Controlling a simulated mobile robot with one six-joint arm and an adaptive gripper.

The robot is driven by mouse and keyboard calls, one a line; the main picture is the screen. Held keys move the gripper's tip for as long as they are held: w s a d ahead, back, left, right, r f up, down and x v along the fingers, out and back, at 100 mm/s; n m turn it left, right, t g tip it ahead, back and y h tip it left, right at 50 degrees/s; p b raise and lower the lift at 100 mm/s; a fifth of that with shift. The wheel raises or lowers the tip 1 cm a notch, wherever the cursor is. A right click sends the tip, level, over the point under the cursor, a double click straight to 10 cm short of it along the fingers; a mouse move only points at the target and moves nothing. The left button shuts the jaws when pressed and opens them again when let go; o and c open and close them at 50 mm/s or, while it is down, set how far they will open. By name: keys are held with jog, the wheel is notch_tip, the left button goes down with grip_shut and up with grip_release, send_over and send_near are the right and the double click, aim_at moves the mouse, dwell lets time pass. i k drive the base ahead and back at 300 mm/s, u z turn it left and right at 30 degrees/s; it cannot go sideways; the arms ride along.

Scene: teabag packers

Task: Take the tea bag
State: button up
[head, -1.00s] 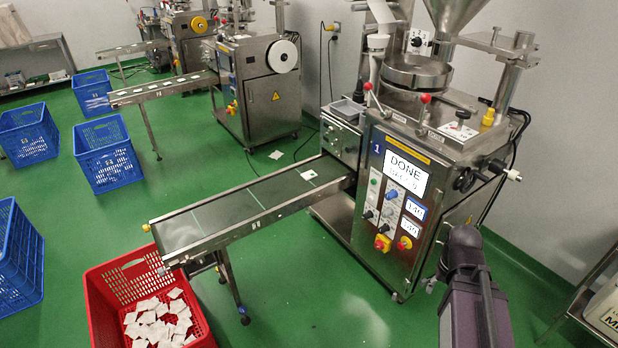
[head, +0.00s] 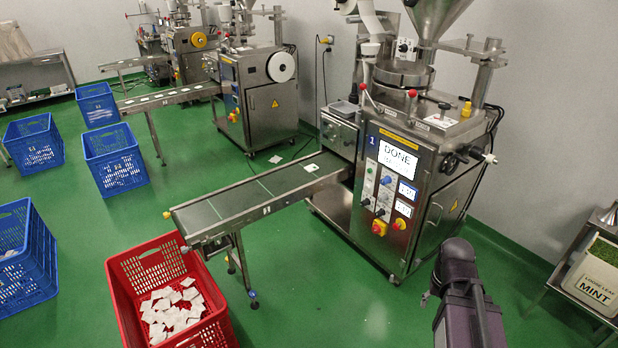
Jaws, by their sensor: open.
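A small white tea bag with a dark mark (head: 311,168) lies flat on the green conveyor belt (head: 240,200), close to the outlet of packing machine 1 (head: 385,200). Another flat white piece, which looks like a tea bag (head: 275,159), lies on the floor behind the belt. Several white tea bags (head: 170,312) lie loose in the red crate (head: 118,285) below the belt's near end. My dark arm shows at the bottom right, well apart from the belt. I cannot make out my gripper's fingers in this view.
The machine's screen reads DONE. Blue crates (head: 115,158) stand at the left. A second machine (head: 270,95) with its own conveyor is behind. A mint box (head: 597,280) sits on a bench at the right. Green floor (head: 330,300) is clear before the machine.

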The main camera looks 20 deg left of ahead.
aim_at(312, 167)
jog(key=k, duration=0.55)
jog(key=u, duration=0.45)
jog(key=i, duration=0.75)
jog(key=u, duration=0.65)
jog(key=i, duration=1.55)
jog(key=z, duration=0.75)
jog(key=i, duration=0.65)
jog(key=z, duration=0.35)
